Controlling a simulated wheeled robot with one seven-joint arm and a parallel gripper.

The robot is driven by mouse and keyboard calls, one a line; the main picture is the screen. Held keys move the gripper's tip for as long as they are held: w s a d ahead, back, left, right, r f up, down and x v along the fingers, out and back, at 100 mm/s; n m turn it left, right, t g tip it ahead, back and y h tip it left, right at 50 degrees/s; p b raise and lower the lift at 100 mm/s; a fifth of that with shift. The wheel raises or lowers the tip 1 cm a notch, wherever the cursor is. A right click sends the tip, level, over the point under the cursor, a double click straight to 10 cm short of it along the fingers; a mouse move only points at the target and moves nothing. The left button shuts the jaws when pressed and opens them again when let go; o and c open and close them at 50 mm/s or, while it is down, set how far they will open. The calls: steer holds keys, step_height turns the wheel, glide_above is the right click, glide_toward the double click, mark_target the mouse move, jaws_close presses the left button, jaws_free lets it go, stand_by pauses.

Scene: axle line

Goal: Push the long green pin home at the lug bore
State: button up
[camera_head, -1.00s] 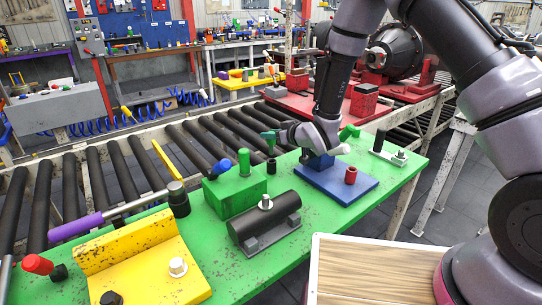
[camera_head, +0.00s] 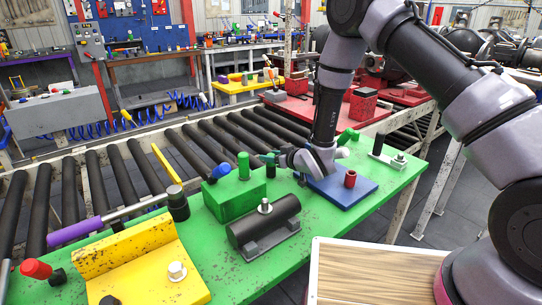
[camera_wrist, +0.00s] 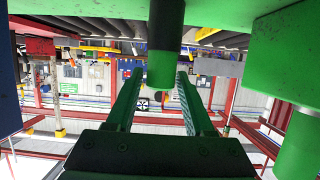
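A green pin (camera_head: 243,165) stands upright out of the top of the green block (camera_head: 236,199); both show at the right of the wrist view, the pin (camera_wrist: 301,145) and the block (camera_wrist: 290,45). To the right of the block stands a short dark post (camera_head: 271,171). In the wrist view a dark cylinder with a bright green end (camera_wrist: 161,70) lies between my fingers. My gripper (camera_head: 270,158) is low over the bench at this post, pointing left. Its green fingers (camera_wrist: 160,78) are apart on either side of the green end, with narrow gaps showing.
A black cylinder on a grey cradle (camera_head: 264,226) lies in front. A blue plate (camera_head: 352,196) with a red bush (camera_head: 350,179) is right of my gripper. A yellow angle bracket (camera_head: 140,265) is at front left. Rollers (camera_head: 120,170) run behind the green bench (camera_head: 335,213).

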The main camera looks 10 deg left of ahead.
steer(key=shift+o, duration=0.2)
steer(key=v, duration=1.1)
steer(key=w+d+r+m+t+h, duration=0.1)
steer(key=w+d+r+m+h, duration=0.2)
steer(key=d+r, duration=0.65)
steer(key=w+d+r+m+h, duration=0.4)
steer(key=d+r, duration=0.5)
steer(key=r, duration=0.2)
steer(key=s+d+r+m+g+h, duration=0.15)
steer(key=s+d+r+m, duration=0.25)
steer(key=s+d+r, duration=0.55)
steer(key=s+d+r+m+g, duration=0.1)
steer(key=s+d+r, duration=0.1)
steer(key=s, duration=0.5)
steer(key=s+d+r+m, duration=0.1)
steer(key=s+d+r, duration=0.1)
steer(key=s, duration=0.6)
steer(key=shift+s+d+r+m+g, duration=0.35)
steer(key=shift+r+m, duration=0.05)
steer(key=shift+r, duration=0.35)
